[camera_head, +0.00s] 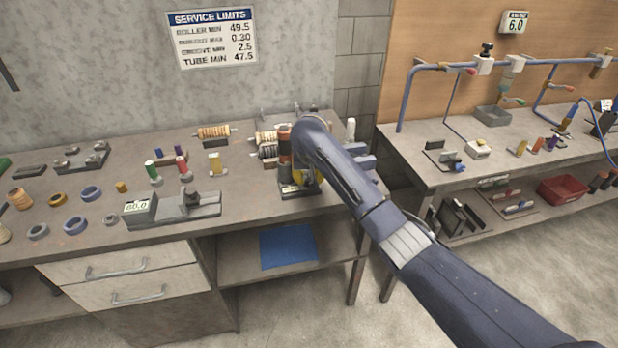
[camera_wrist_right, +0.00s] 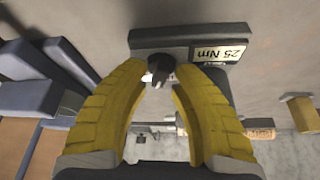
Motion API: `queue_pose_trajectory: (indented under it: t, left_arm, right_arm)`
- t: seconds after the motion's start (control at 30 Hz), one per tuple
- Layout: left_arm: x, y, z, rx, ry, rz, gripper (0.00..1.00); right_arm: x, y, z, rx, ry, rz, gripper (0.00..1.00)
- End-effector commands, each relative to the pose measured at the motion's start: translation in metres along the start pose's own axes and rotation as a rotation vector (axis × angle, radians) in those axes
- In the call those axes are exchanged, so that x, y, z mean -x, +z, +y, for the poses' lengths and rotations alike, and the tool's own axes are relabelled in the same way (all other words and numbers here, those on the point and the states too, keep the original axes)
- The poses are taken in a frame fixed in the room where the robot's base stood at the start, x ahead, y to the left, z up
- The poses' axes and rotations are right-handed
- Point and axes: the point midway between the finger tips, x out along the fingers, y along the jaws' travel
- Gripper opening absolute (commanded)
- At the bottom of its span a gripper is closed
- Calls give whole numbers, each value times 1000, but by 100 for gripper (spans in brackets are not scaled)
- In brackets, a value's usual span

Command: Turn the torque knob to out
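The torque knob (camera_wrist_right: 160,67) is small and dark, with a raised grip, on a dark grey unit (camera_wrist_right: 190,38) whose label reads 25 Nm, upside down in the right wrist view. My right gripper (camera_wrist_right: 163,78) has its yellow fingers either side of the knob, with a gap between them; I cannot tell whether either touches it. In the head view my right gripper (camera_head: 313,178) is mostly hidden by my arm. The unit's dark base (camera_head: 298,190) shows beneath it at the bench's right end; the knob is hidden there. My left gripper is not in view.
The grey bench (camera_head: 110,240) holds rings, coloured bottles and a gauge (camera_head: 140,208) reading 80.0 left of the unit. Rollers (camera_head: 214,131) lie behind. Blue-grey blocks (camera_head: 365,163) stand close right of my gripper. A second bench (camera_head: 530,165) stands beyond a gap.

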Motion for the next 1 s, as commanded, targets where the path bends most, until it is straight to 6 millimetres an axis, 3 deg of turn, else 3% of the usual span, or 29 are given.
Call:
queue_pose_trajectory:
  t: [0.4, 0.63, 1.0]
  left_arm:
    - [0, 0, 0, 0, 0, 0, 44]
    - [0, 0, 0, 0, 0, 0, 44]
    - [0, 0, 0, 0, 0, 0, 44]
  right_arm:
    - [-3, 0, 0, 0, 1, 0, 26]
    - [-3, 0, 0, 0, 1, 0, 0]
    - [-3, 0, 1, 3, 0, 0, 0]
